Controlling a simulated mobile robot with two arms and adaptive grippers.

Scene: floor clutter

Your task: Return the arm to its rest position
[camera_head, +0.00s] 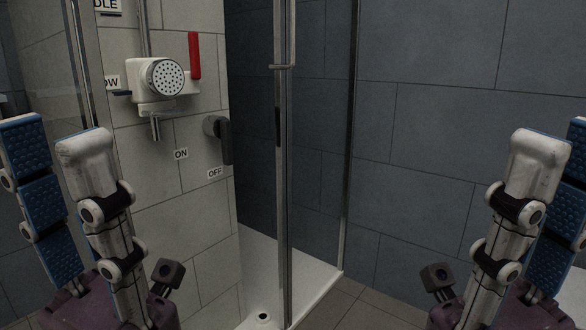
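My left gripper (52,140) stands upright at the left edge of the head view. One finger shows its blue ridged pads and the other its white back. The fingers are apart, with nothing between them. My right gripper (568,140) stands upright at the right edge, partly cut off by the frame. Its white finger and blue-padded finger are also apart, and I see nothing held. Both grippers are raised in front of the shower area and appear clear of the walls. Most of both arms is out of view.
A tiled wall carries a shower head (165,77), a red handle (194,55) and a dark lever (219,138) by ON and OFF labels. A glass panel's metal frame (282,200) rises beside the white shower tray (311,283). Floor (365,312) shows between the grippers.

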